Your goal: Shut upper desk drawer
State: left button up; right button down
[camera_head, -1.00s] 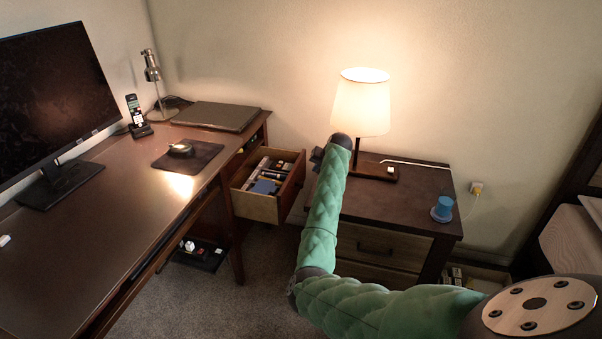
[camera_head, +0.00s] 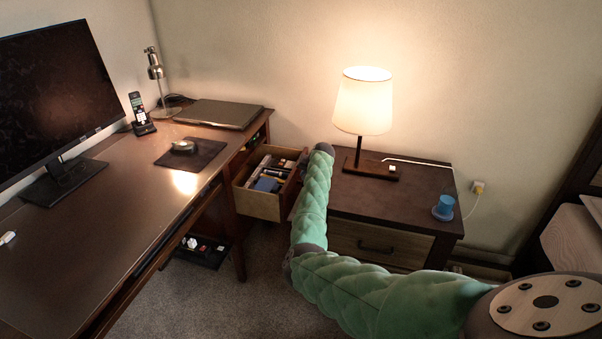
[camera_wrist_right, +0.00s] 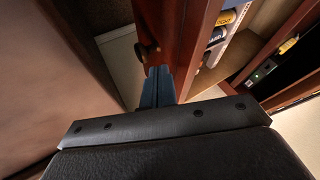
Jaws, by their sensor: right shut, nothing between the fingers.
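The upper desk drawer (camera_head: 257,204) stands pulled out from the right end of the desk (camera_head: 120,200), with small boxes and other items inside. In the right wrist view its reddish-brown front panel (camera_wrist_right: 184,42) shows with a dark round knob (camera_wrist_right: 148,50). My right gripper (camera_wrist_right: 158,88) is shut and empty, with its fingertips close to the outer face of that panel, just below the knob in the picture. I cannot tell if they touch it. In the head view my right forearm hides the gripper's fingers. My left gripper is not in view.
A laptop (camera_head: 218,113), a monitor (camera_head: 55,95) and a phone (camera_head: 139,112) are on the desk. A lower open tray (camera_head: 205,255) sits beneath it.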

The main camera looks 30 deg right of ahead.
jog(key=shift+w+a, duration=0.45)
jog(key=shift+w, duration=0.15)
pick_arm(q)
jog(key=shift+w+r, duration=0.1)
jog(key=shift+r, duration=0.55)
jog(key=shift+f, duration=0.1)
pick_arm(e)
jog(key=shift+a, duration=0.1)
